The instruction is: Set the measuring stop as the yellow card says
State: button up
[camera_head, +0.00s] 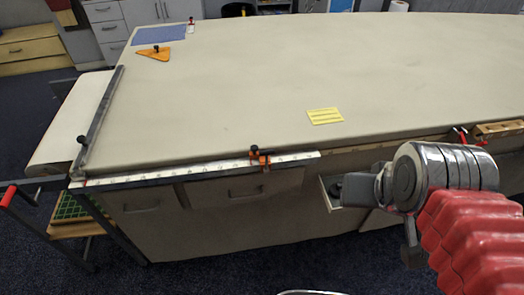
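The yellow card (325,116) lies flat on the cloth table (230,90), with dark lines of print too small to read. The measuring stop (260,159), orange with a black knob, sits on the white ruler (200,169) along the table's front edge, nearer the ruler's right end. The ruler's marks are too small to read. My gripper (347,190) is in front of the table edge, right of and lower than the stop, and apart from it.
A long metal bar (100,115) runs along the table's left end. A wooden holder (499,128) is at right. The tabletop middle is clear.

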aim_at(254, 154)
jog(key=u, duration=1.45)
jog(key=k, duration=0.7)
jog(key=u, duration=0.25)
jog(key=i, duration=1.05)
jog(key=z, duration=0.05)
